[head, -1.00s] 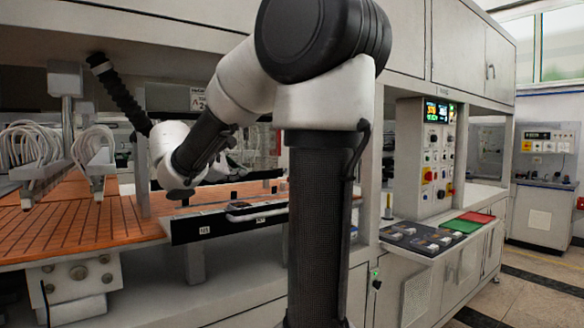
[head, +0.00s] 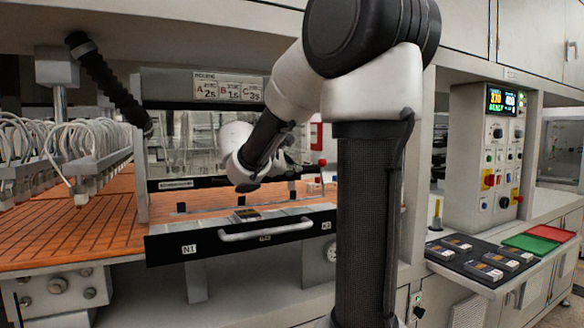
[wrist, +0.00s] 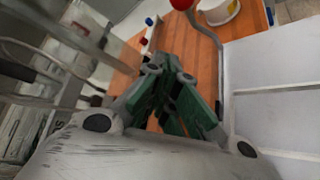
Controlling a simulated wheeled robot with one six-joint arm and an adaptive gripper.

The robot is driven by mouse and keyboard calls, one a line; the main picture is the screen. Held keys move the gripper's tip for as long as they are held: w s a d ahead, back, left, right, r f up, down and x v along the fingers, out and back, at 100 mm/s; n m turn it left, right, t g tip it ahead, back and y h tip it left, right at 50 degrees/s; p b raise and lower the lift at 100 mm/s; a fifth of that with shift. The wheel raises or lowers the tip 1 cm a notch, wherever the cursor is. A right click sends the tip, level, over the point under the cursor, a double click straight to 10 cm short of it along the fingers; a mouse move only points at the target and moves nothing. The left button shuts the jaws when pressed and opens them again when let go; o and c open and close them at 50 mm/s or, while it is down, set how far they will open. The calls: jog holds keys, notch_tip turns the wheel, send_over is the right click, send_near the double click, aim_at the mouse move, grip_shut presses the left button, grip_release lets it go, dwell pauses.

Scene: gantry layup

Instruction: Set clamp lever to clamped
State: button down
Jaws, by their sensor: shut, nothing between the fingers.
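A lever with a red ball knob, which looks like the clamp lever (head: 322,163), stands at the right end of the orange slotted bed in the head view. A red knob (wrist: 181,4) also shows at the top edge of the wrist view, beyond the fingers. My gripper (wrist: 170,72) has green-padded fingers and is shut, with nothing between them. The fingers are apart from the knob in the picture. In the head view the gripper is mostly hidden behind my own wrist. Whether the lever stands at clamped cannot be told.
A black-fronted drawer (head: 172,246) with a grey handle (head: 266,231) juts out below the bed (head: 100,222). A control panel (head: 470,150) and a dark tray of parts (head: 443,262) are at the right.

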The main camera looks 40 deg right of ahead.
jog(key=s+d, duration=0.1)
jog(key=d, duration=0.5)
jog(key=shift+s, duration=0.2)
jog(key=shift+s, duration=0.1)
dwell(0.3)
